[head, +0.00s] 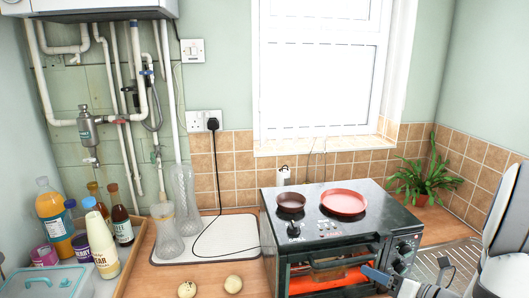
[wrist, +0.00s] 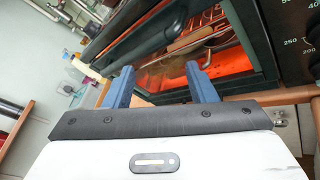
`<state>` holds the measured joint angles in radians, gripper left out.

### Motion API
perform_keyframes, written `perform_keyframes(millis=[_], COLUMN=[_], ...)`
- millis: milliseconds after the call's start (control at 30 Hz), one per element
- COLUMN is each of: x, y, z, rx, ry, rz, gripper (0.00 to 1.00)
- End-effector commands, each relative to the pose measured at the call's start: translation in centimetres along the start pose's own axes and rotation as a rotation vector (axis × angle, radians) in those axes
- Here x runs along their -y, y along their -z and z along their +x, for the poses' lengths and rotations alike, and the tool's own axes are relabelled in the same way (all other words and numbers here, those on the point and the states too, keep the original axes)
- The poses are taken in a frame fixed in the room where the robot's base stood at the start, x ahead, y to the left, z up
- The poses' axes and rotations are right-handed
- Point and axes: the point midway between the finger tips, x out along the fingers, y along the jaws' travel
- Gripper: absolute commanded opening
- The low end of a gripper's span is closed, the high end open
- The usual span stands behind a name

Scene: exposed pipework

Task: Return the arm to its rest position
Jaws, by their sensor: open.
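My gripper (head: 377,275) is at the lower right in the head view, in front of the oven's lower right front. Its blue fingers also show in the wrist view (wrist: 162,82), spread apart with nothing between them. My white arm reaches in from the lower right. The black countertop oven (head: 380,222) stands under the window, and its inside glows orange. In the wrist view the glowing oven (wrist: 240,60) and a wire rack lie just beyond the fingers. I cannot tell whether the fingers touch the oven.
A brown bowl (head: 291,202) and a red plate (head: 343,202) sit on the oven. A potted plant (head: 422,180) stands right of it. Bottles (head: 102,240) crowd the left, near glass vases (head: 184,200). Two pale round items (head: 233,284) lie on the counter. Pipes (head: 125,110) line the wall.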

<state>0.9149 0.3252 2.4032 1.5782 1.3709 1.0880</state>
Motion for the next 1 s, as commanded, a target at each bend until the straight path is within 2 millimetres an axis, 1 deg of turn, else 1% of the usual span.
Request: perform_keyframes(millis=[33, 67, 100, 167, 200, 267, 300, 367, 400, 467, 500, 600, 733, 767, 833, 1000], x=[-3.4, -5.1, -7.1, -9.9, -11.5, -13.5, -14.6, -15.9, -16.5, -17.1, -17.4, -17.8, -18.3, -18.5, -18.8, -19.9], y=[1.4, 2.5, 3.9, 6.1, 7.5, 9.4, 10.6, 11.9, 12.6, 13.2, 13.4, 13.2, 11.9, 11.6, 10.8, 9.8], z=[1.8, 2.4, 3.0, 3.4, 3.4, 2.9, 2.4, 1.5, 0.9, -0.1, -0.7, -1.8, -2.6, -2.7, -2.9, -3.9], rx=[-0.131, -0.204, -0.298, -0.433, -0.519, -0.638, -0.711, -0.811, -0.871, -0.950, -0.996, -1.085, -1.160, 1.169, 1.068, 1.069], ry=[-0.072, -0.114, -0.171, -0.267, -0.336, -0.445, -0.522, -0.642, -0.725, -0.850, -0.933, -1.123, -1.341, 1.381, 1.318, 1.224], rz=[-0.156, -0.250, -0.377, -0.577, -0.717, -0.932, -1.079, -1.301, -1.451, -1.673, -1.815, -2.138, -2.499, 2.560, 2.424, 2.463], gripper=[0.51, 0.51, 0.51, 0.51, 0.51, 0.51, 0.51, 0.51, 0.51, 0.51, 0.51, 0.51, 0.51, 0.51, 0.51, 0.51])
